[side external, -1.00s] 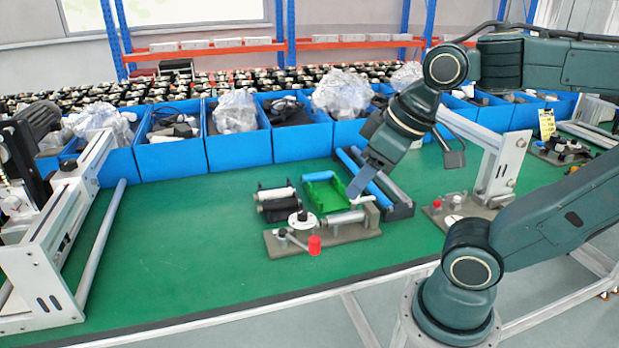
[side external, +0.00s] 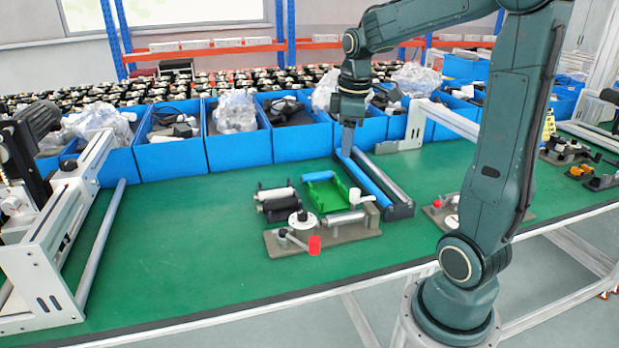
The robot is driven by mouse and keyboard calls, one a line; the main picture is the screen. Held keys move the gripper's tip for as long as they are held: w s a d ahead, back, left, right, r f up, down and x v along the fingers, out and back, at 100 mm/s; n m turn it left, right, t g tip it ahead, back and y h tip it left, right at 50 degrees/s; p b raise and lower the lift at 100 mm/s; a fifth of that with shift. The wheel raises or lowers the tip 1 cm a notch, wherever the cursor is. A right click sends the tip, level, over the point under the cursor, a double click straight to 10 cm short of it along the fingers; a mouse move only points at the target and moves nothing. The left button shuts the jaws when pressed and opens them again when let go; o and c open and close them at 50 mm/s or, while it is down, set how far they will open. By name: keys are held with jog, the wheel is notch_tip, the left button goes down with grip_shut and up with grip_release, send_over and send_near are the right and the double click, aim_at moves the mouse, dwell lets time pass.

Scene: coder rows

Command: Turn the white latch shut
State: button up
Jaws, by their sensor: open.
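A small white latch (side external: 355,196) stands at the right rear of the grey-brown fixture block (side external: 352,234), beside the green bracket (side external: 324,191). It looks upright, with its end raised; its exact angle is too small to tell. My gripper (side external: 347,151) points straight down behind the latch, near the far end of the blue roller (side external: 372,183), apart from the latch. Its jaws are open and seen nearly edge-on, with nothing visible between them.
On the fixture are a white round hub (side external: 303,221), a lever with a red knob (side external: 314,245) and a metal cylinder (side external: 344,219). A black roller (side external: 281,210) lies to the left. Blue bins (side external: 240,150) line the back. The green table (side external: 180,250) is clear at left.

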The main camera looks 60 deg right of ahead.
jog(key=n+g, duration=0.1)
jog(key=n, duration=0.1)
send_over(355, 191)
notch_tip(355, 191, down, 4)
jog(key=shift+d+y, duration=0.15)
jog(key=shift+y, duration=0.25)
jog(key=shift+f, duration=0.1)
notch_tip(355, 191, down, 14)
jog(key=shift+r, duration=0.15)
jog(key=c, duration=1)
